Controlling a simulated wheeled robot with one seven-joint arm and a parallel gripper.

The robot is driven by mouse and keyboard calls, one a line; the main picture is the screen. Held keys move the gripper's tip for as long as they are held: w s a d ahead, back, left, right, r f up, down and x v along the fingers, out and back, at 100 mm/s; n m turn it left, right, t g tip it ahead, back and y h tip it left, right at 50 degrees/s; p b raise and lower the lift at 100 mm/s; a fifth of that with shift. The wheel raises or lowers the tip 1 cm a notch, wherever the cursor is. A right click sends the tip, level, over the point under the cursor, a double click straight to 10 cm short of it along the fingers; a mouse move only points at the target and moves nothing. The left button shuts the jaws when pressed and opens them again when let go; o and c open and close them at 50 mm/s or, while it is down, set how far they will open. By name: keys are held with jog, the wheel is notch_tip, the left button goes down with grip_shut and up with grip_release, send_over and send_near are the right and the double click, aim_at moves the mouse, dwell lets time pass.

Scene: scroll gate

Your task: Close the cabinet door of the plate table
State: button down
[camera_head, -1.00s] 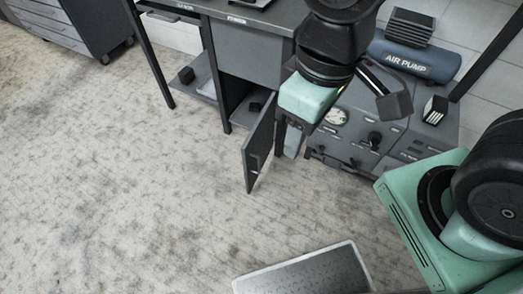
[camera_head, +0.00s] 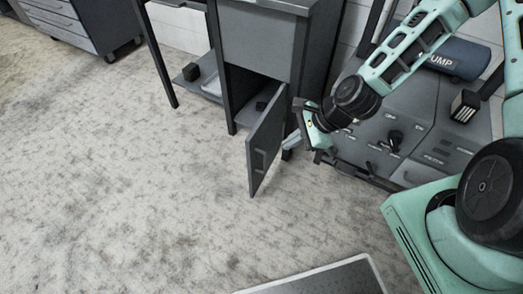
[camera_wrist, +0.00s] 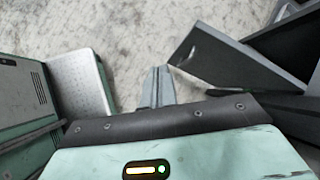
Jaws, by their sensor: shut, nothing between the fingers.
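The grey cabinet door (camera_head: 267,150) of the plate table (camera_head: 258,42) stands wide open, swung out toward me, with a small handle on its face.
A grey machine panel (camera_head: 385,135) with knobs stands right of the table, close to my arm. A drawer cabinet (camera_head: 75,25) stands at the far left. The floor left of the door is clear.

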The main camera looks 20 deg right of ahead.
aim_at(253, 145)
jog(key=w+d+f+m+t+b, duration=0.2)
jog(key=w+d+f+m+t, duration=0.1)
jog(key=f+m, duration=0.3)
jog(key=shift+m, duration=0.9)
jog(key=shift+w+a+f+b, duration=0.4)
jog(key=shift+w+a+f, duration=0.7)
jog(key=shift+w+a, duration=0.3)
jog(key=shift+w+a+f+b, duration=0.45)
jog(key=shift+w+a+f, duration=0.7)
jog(key=shift+w+a, duration=0.15)
jog(key=shift+w+a+f+b, duration=0.4)
jog(key=shift+w+a+f, duration=0.7)
jog(key=shift+w+a, duration=0.3)
jog(key=shift+a, duration=0.2)
